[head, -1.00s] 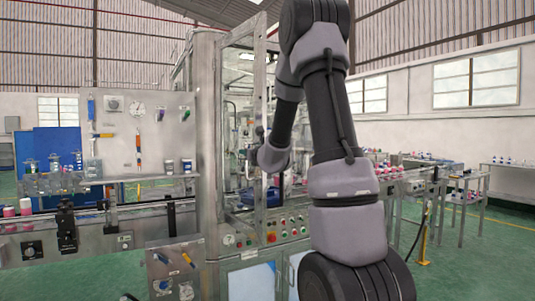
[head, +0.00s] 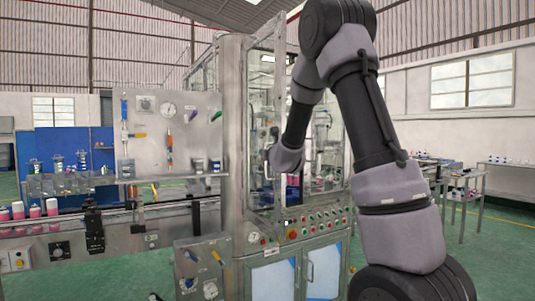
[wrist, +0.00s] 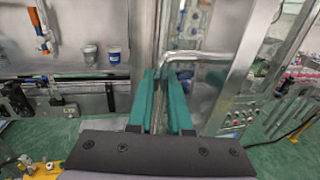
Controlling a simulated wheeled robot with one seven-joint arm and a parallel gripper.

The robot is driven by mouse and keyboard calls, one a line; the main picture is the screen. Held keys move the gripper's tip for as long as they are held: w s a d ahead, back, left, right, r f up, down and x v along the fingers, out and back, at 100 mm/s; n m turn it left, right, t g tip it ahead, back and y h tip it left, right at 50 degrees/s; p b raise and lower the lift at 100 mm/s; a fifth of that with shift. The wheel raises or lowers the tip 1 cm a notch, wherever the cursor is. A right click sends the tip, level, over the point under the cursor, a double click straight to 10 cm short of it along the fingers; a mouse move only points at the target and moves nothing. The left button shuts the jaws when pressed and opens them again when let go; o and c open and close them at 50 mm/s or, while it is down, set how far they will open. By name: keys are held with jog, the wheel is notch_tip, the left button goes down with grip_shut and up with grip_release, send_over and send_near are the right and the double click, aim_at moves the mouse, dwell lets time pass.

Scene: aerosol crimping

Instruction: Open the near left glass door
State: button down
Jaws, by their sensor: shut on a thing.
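The near left glass door (head: 262,90) is a tall clear pane in a metal frame on the front of the machine. It appears to stand out at an angle from the cabinet. My gripper (head: 270,148) is at the door, with its fingers partly hidden in the head view. In the wrist view, the teal fingers of my gripper (wrist: 165,75) are closed around the upright part of a bent metal door handle (wrist: 195,56). The lower part of the handle is hidden between the fingers.
A grey panel with gauges (head: 165,125) stands left of the door, above a conveyor (head: 150,210). A button panel (head: 315,220) is below the doors, over white cabinet doors (head: 272,280).

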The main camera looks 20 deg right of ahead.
jog(key=shift+r, duration=0.15)
jog(key=c, duration=0.8)
grip_release()
jog(key=shift+w, duration=0.1)
jog(key=shift+c, duration=0.2)
jog(key=s, duration=1)
jog(key=shift+s+d, duration=0.2)
jog(key=shift+s, duration=0.2)
